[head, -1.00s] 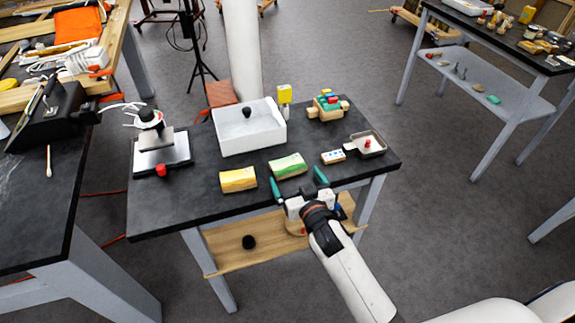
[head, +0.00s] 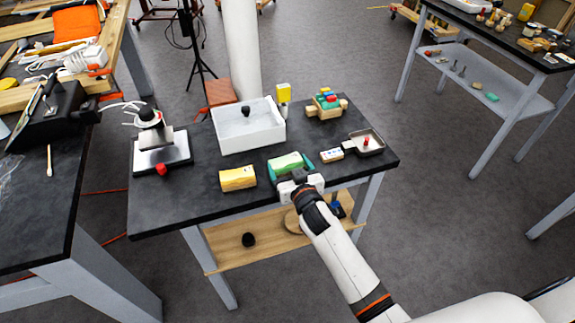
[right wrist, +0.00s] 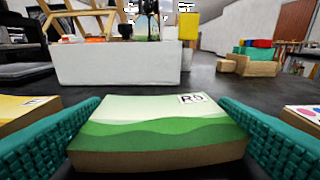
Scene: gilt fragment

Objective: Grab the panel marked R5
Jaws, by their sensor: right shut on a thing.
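The panel marked R5 (right wrist: 160,125) is a thick block with a green wavy top and brown sides. In the head view the green panel (head: 287,161) lies near the front edge of the black table. My right gripper (head: 291,168) has its teal fingers on both sides of it. In the right wrist view the gripper (right wrist: 160,140) is shut on the panel's left and right sides. The label R5 faces up at the panel's back right corner. The panel appears to be still at table level. My left gripper is not in view.
A yellow panel (head: 238,179) lies left of the green one. A white card with dots (head: 331,155) and a small pan (head: 366,143) are to the right. A white tray (head: 248,139) stands behind. A black and white device (head: 160,150) is at the left.

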